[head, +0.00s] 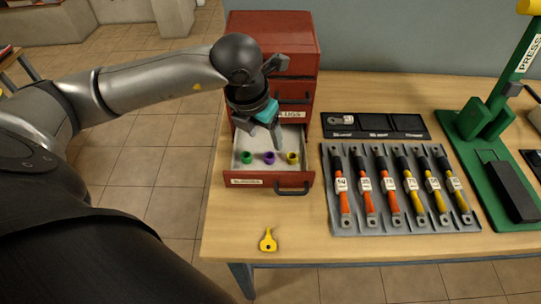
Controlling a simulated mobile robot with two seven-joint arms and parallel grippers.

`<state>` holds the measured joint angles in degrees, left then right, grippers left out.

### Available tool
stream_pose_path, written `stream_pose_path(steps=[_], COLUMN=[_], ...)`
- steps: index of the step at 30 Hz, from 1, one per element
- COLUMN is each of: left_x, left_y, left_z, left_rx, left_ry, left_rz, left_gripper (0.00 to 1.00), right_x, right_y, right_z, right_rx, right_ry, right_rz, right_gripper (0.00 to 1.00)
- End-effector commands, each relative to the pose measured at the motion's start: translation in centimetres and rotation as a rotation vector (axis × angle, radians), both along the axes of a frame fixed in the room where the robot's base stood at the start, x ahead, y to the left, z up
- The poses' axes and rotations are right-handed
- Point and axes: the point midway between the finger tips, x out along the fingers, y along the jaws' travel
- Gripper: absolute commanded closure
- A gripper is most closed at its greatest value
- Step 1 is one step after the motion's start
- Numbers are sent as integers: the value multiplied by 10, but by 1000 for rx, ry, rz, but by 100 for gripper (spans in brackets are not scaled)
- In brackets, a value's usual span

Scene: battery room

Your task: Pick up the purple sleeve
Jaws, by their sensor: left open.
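The purple sleeve (269,158) stands in the open bottom drawer (238,183) of a red cabinet. It is between a green sleeve (246,157) on its left and a yellow sleeve (292,158) on its right. My left gripper (278,146) points down over the drawer, its fingertips just behind and slightly right of the purple sleeve. It is open, and I see nothing held in it. The wrist hides part of the cabinet front. My right gripper is not in view.
The red cabinet (272,32) rises behind the drawer. A grey tray of orange and yellow cables (336,222) lies right of the drawer, with a black tray (410,123) behind it. A green press (470,150) stands far right. A yellow tag-like piece (268,241) lies in front.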

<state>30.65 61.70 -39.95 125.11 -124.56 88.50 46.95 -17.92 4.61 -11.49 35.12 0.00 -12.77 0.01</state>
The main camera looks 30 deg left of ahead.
Motion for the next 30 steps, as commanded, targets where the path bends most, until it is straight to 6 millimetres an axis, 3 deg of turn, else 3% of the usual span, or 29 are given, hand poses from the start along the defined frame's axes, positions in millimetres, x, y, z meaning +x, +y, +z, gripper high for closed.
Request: stream_pose_path(steps=[3, 11, 21, 30], left_x=[6, 11, 20, 22], left_y=[-1, 0, 4, 4], left_z=[-23, -42, -87, -90], left_rx=[-2, 0, -1, -1], left_ry=[2, 0, 0, -1], left_rz=[0, -1, 0, -1], left_gripper=[31, 31, 31, 31], right_x=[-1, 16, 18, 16], right_y=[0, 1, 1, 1], right_z=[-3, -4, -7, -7], right_rx=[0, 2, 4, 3], right_ry=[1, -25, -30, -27], right_rz=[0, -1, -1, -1], right_gripper=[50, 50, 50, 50])
